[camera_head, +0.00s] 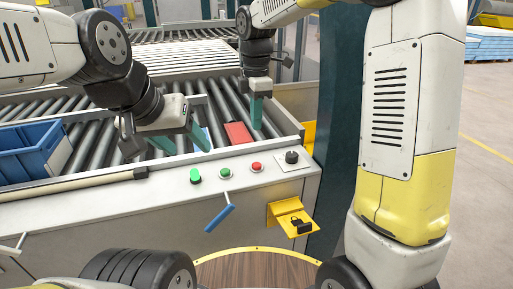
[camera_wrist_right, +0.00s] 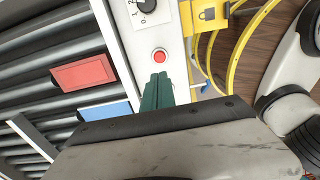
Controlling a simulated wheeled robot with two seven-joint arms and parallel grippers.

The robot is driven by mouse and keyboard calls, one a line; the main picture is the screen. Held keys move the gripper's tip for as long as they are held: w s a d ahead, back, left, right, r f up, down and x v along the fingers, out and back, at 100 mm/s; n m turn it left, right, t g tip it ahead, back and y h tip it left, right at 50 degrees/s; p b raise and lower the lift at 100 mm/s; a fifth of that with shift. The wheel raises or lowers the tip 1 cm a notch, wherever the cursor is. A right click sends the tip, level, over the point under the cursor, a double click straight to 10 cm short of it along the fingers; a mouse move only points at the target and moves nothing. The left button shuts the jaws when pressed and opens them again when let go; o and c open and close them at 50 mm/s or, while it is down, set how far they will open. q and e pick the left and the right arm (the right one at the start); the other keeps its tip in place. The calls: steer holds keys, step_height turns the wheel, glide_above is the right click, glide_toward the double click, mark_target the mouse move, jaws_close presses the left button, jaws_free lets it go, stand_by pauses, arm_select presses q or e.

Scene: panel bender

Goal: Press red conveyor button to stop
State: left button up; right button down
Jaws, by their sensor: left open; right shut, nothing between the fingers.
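The red button (camera_head: 257,168) sits on the pale front panel of the conveyor, between a green button (camera_head: 225,173) and a black rotary knob (camera_head: 292,157). Another green button (camera_head: 195,175) is further left. In the right wrist view the red button (camera_wrist_right: 159,56) lies just past my right fingertips (camera_wrist_right: 158,76), apart from them in the picture. My right gripper (camera_head: 257,124) is shut and empty, pointing down above the rollers behind the panel. My left gripper (camera_head: 182,146) is open and empty, over the rollers left of the red button.
A red box (camera_head: 237,134) and a partly hidden blue box (camera_wrist_right: 105,112) lie on the rollers. A blue bin (camera_head: 22,155) stands at left. A blue-handled lever (camera_head: 219,217) and a yellow bracket with a padlock (camera_head: 292,220) stick out from the front.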

mark_target(257, 165)
step_height(257, 165, down, 12)
steer(key=shift+f, duration=0.35)
steer(key=shift+s+d+f, duration=0.1)
steer(key=shift+s+f, duration=0.05)
steer(key=shift+f, duration=0.4)
steer(key=shift+s+f, duration=0.1)
steer(key=shift+f, duration=0.45)
steer(key=shift+w+r, duration=0.1)
steer(key=shift+r, duration=0.25)
step_height(257, 165, up, 14)
steer(key=shift+w+r, duration=0.25)
